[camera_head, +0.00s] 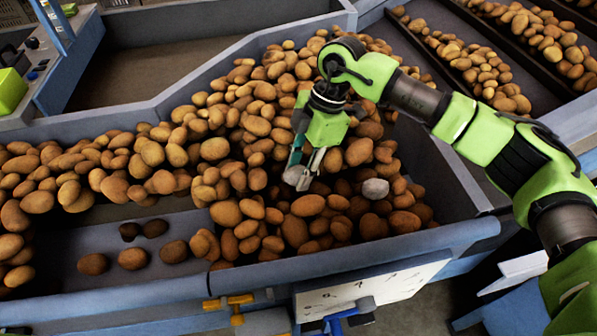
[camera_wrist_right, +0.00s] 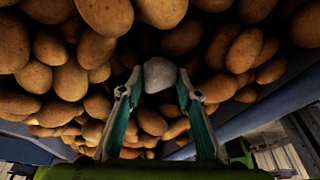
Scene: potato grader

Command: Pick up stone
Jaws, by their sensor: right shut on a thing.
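My right gripper (camera_head: 306,168) points down into the potato pile, with its fingers around a pale grey stone (camera_head: 293,175). In the right wrist view the stone (camera_wrist_right: 160,74) sits between the two fingertips (camera_wrist_right: 158,88), and the gripper is shut on it. Whether the stone is clear of the potatoes below cannot be told. A second grey stone (camera_head: 375,188) lies among the potatoes to the right of the gripper. My left gripper is not in view.
Brown potatoes (camera_head: 255,126) are heaped around the gripper inside a grey-blue bin (camera_head: 470,232). A barer patch of the bin floor (camera_head: 95,240) is at the lower left. Channels with potatoes (camera_head: 480,70) run at the upper right. A green box (camera_head: 12,92) stands at the left.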

